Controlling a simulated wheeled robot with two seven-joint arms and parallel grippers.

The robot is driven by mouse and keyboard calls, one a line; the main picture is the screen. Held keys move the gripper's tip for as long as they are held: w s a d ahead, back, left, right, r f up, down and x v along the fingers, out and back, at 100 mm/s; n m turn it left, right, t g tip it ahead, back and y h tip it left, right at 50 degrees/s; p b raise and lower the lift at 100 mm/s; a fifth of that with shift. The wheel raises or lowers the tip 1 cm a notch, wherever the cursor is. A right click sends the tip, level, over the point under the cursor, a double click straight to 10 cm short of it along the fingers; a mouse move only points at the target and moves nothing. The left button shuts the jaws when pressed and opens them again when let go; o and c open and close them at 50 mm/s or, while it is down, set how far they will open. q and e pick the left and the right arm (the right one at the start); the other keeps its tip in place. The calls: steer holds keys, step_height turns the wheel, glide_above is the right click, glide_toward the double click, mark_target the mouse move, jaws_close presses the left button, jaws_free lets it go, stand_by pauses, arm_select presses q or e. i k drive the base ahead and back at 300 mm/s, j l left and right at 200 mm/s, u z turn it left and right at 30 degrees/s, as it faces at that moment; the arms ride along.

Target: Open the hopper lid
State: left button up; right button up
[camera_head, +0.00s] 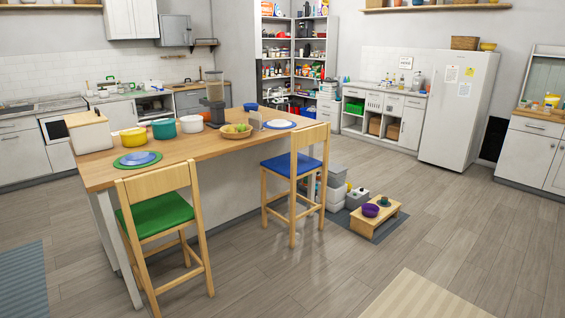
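Neither of my grippers is in view. No part clearly reads as a hopper lid at this distance. A grey and white stacked unit (337,185) stands on the floor beyond the blue-seated chair, partly hidden by it; I cannot tell whether it has a hopper lid or whether one is shut. A dark appliance with a clear upright container (214,88) stands on the wooden island; its top is too small to read.
The wooden island (180,151) bears pots and plates. A green-seated chair (160,217) and a blue-seated chair (292,165) stand before it. A low wooden stand (382,217) with a purple bowl (370,210) sits on the floor.

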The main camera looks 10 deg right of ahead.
mark_target(334, 168)
steer(key=i+l+z, duration=1.05)
steer(key=i+z, duration=0.15)
steer(key=i+l+z, duration=0.1)
steer(key=i+z, duration=0.3)
steer(key=i, duration=1.9)
steer(key=i+l+u, duration=0.1)
steer(key=i, duration=0.8)
steer(key=i+l+u, duration=0.1)
steer(key=i, duration=0.8)
steer(key=i+l+u, duration=0.15)
steer(key=i+u, duration=0.35)
steer(key=i+l+u, duration=0.25)
steer(key=u, duration=0.2)
steer(key=i+l+u, duration=0.3)
steer(key=u, duration=0.2)
steer(key=i+l+u, duration=0.2)
steer(key=l+u, duration=0.25)
steer(key=l, duration=0.15)
steer(key=i+l+u, duration=0.15)
steer(key=l+u, duration=0.25)
steer(key=l, duration=0.15)
steer(key=l+u, duration=0.4)
steer(key=l, duration=0.2)
steer(key=l+u, duration=0.35)
steer(key=l, duration=0.25)
steer(key=i+l+z, duration=0.15)
steer(key=i+l, duration=0.45)
steer(key=i, duration=0.15)
